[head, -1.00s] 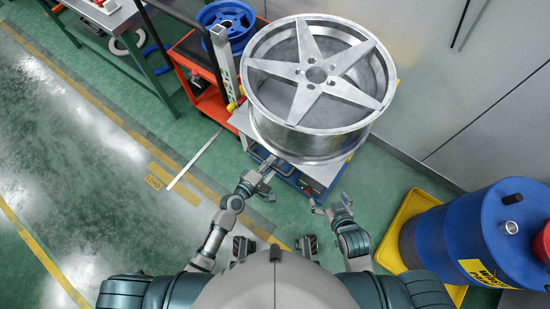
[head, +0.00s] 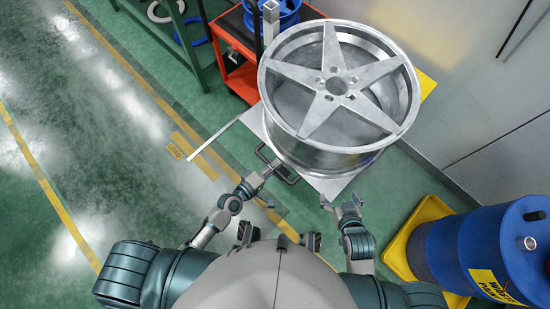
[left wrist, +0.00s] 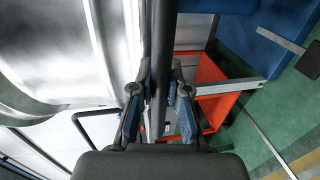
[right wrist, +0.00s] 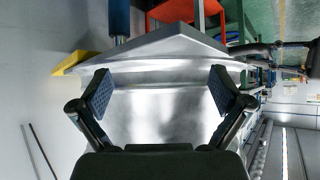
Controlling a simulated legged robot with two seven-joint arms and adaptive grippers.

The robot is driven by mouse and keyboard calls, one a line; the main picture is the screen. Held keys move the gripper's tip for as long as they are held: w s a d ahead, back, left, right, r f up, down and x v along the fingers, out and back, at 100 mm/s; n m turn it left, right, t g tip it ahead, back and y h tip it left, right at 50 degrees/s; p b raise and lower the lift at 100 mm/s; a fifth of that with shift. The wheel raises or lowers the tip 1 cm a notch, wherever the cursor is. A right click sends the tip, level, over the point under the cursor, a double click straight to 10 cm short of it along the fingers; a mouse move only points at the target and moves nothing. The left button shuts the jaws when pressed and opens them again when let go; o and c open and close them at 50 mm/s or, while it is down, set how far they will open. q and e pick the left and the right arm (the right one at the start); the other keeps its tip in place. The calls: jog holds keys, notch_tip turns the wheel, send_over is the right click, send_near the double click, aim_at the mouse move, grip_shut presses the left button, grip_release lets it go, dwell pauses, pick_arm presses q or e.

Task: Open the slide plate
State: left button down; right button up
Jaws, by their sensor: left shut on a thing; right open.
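The slide plate (head: 333,187) is a pale flat plate beneath a large silver wheel (head: 337,88). The wheel lies on it with its five-spoke star face up and hides most of it. A dark bar handle (head: 290,178) sticks out at the plate's front left. My left gripper (head: 266,172) is shut on the handle. In the left wrist view its fingers (left wrist: 160,105) sit either side of a dark bar. My right gripper (head: 338,203) is open and empty at the plate's front edge. In the right wrist view its spread fingers (right wrist: 160,90) face a silvery surface, apart from it.
A blue barrel (head: 480,250) stands on a yellow tray (head: 400,245) at the right. A grey wall (head: 480,90) bounds the right. Green floor (head: 90,130) is open at the left.

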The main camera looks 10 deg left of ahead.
pick_arm(q)
jog(key=c, duration=1.1)
grip_release()
jog(key=shift+w+d, duration=0.15)
jog(key=shift+d, duration=0.1)
jog(key=shift+c, duration=0.2)
jog(key=shift+d, duration=0.1)
pick_arm(e)
jog(key=shift+w+d, duration=0.1)
jog(key=shift+d, duration=0.25)
jog(key=shift+r, duration=0.1)
pick_arm(q)
jog(key=shift+s+a, duration=0.25)
jog(key=shift+a, duration=0.1)
jog(key=v, duration=1.1)
jog(key=shift+s, duration=0.15)
pick_arm(e)
jog(key=shift+a, duration=0.15)
